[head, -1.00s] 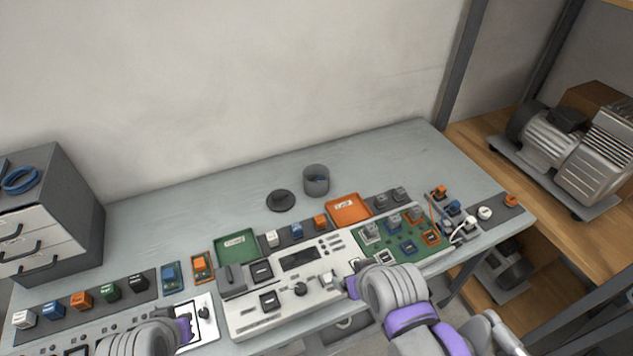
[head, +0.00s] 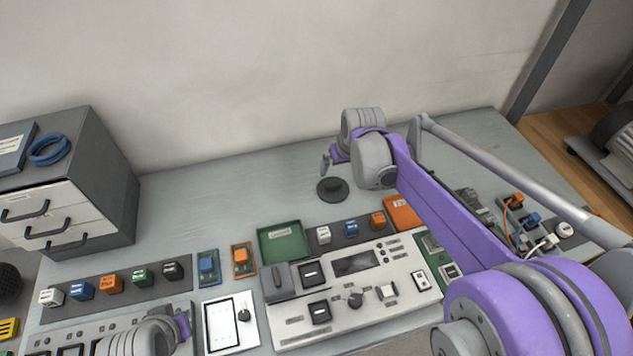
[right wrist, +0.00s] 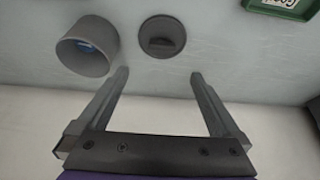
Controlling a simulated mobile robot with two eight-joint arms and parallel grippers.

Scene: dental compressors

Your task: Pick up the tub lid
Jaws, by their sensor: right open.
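The tub lid (head: 332,190) is a dark grey disc with a raised grip, lying flat on the table. In the right wrist view the lid (right wrist: 162,37) lies just past the fingertips, in line with the gap between them. My right gripper (right wrist: 158,75) is open and empty. In the head view the right gripper (head: 328,163) is by the lid on its wall side, partly hidden by its own wrist. The grey tub (right wrist: 88,47) with something blue inside stands beside the lid; my right arm hides it in the head view. My left gripper (head: 183,325) is low at the front, its jaws unclear.
A green tray (head: 284,241) and an orange tray (head: 403,213) lie nearer than the lid. A control panel (head: 350,290) and several small coloured blocks fill the front. A drawer cabinet (head: 70,190) stands at the left. The table left of the lid is clear.

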